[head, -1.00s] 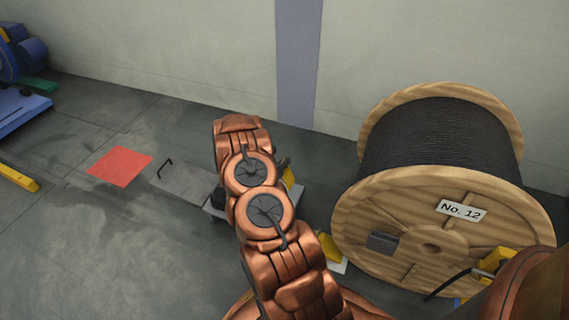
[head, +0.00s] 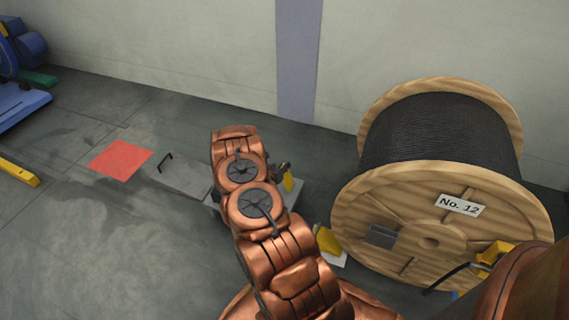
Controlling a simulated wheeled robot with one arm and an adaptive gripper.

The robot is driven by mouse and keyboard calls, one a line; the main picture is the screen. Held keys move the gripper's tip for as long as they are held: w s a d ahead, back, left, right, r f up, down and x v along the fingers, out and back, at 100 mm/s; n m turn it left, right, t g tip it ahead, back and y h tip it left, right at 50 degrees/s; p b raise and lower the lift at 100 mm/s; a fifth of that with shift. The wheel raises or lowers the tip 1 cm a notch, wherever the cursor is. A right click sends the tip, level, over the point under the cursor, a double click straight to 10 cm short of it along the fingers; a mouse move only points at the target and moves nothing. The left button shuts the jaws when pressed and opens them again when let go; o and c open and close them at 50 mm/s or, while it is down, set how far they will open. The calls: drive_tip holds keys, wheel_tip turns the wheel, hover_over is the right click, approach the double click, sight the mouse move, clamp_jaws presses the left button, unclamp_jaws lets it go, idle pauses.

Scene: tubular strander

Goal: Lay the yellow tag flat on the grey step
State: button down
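The yellow tag (head: 289,182) is a small yellow piece seen at the dark fingers of my gripper (head: 284,171), just right of my copper arm. It looks tilted up rather than flat. My gripper appears shut on it, though the fingers are small and partly hidden by my arm. The grey step (head: 296,197) is a light grey, low surface beneath and behind the arm, its middle covered by my links. The tag shows in front of the step's right part; I cannot tell whether it touches it.
A large wooden cable reel (head: 400,215) stands close on the right. A yellow block (head: 328,241) sits by it on a white patch. A grey plate with a handle (head: 184,177) and a red square (head: 120,160) lie on the floor at left. The left foreground floor is clear.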

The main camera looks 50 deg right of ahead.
drive_tip(key=shift+f, duration=0.4)
drive_tip(key=c, duration=1.2)
unclamp_jaws()
drive_tip(key=shift+c, duration=0.2)
drive_tip(key=shift+a, duration=0.1)
drive_tip(key=v, duration=1.2)
drive_tip(key=shift+w+r, duration=0.1)
drive_tip(key=shift+w, duration=0.05)
